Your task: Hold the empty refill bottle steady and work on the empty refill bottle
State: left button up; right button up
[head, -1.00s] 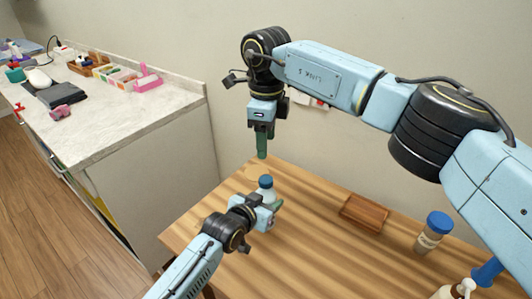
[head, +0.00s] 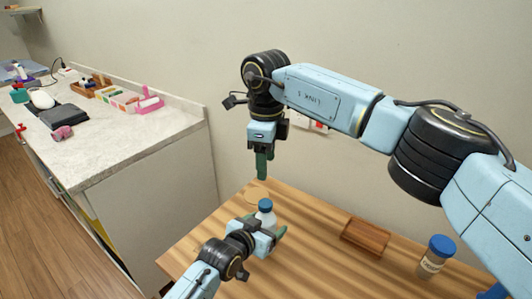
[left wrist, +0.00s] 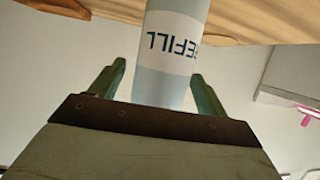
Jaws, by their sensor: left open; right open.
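The refill bottle (head: 265,219), white with a blue cap, stands upright on the wooden table near its left end. In the left wrist view its REFILL lettering shows on the bottle (left wrist: 172,45). My left gripper (head: 273,236) is open beside the bottle's near side. In the left wrist view the fingers of this gripper (left wrist: 157,82) stand either side of the bottle, with a visible gap on each side. My right gripper (head: 262,177) is open, points straight down above the bottle and is apart from its cap; its fingers overlap in this view.
A second bottle (head: 434,257) with a blue cap and brownish body stands at the right of the table (head: 320,222). A wooden tray (head: 366,236) lies between. A round wooden disc (head: 257,196) lies behind the refill bottle. A counter (head: 110,152) with several items stands left.

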pick_arm(q)
jog(key=p+v, duration=0.2)
jog(key=v, duration=1.1)
